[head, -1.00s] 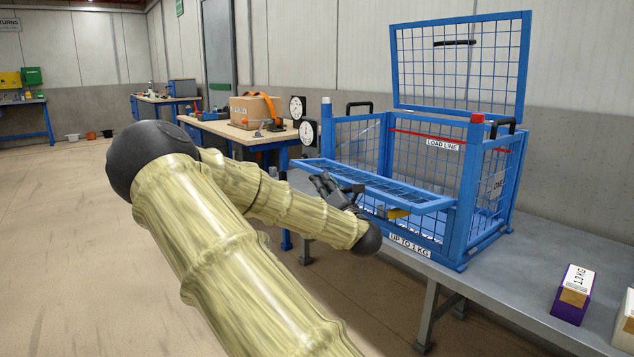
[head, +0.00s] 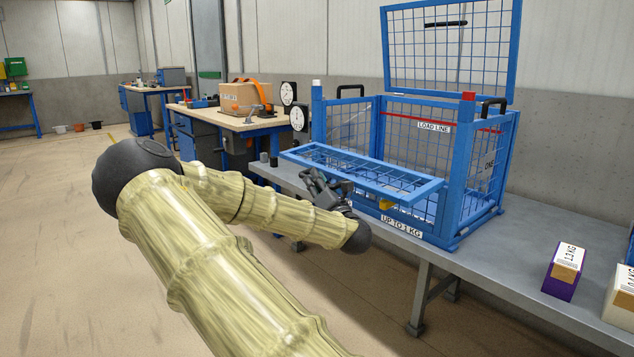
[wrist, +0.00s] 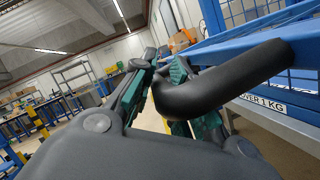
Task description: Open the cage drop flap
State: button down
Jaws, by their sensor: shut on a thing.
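The blue wire-mesh cage (head: 455,200) stands on a grey bench with its top lid (head: 452,50) raised. Its front drop flap (head: 365,170) sticks outward from the front, close to level. My gripper (head: 322,183) is at the flap's outer edge, toward its left end. In the wrist view, my gripper (wrist: 165,95) has its jaws around a thick black bar handle (wrist: 225,78), next to the blue flap frame (wrist: 245,42). The handle's far part is hidden behind the jaws.
The grey bench (head: 490,265) carries a purple-and-tan box (head: 564,272) at right. A yellow thing (head: 386,204) shows below the flap. Two dial gauges (head: 289,93) stand left of the cage. A workbench with a cardboard box (head: 245,97) is behind.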

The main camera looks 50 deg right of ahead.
jog(key=c, duration=1.4)
grip_release()
jog(key=shift+w, duration=0.1)
jog(key=v, duration=1.2)
jog(key=shift+f, duration=0.1)
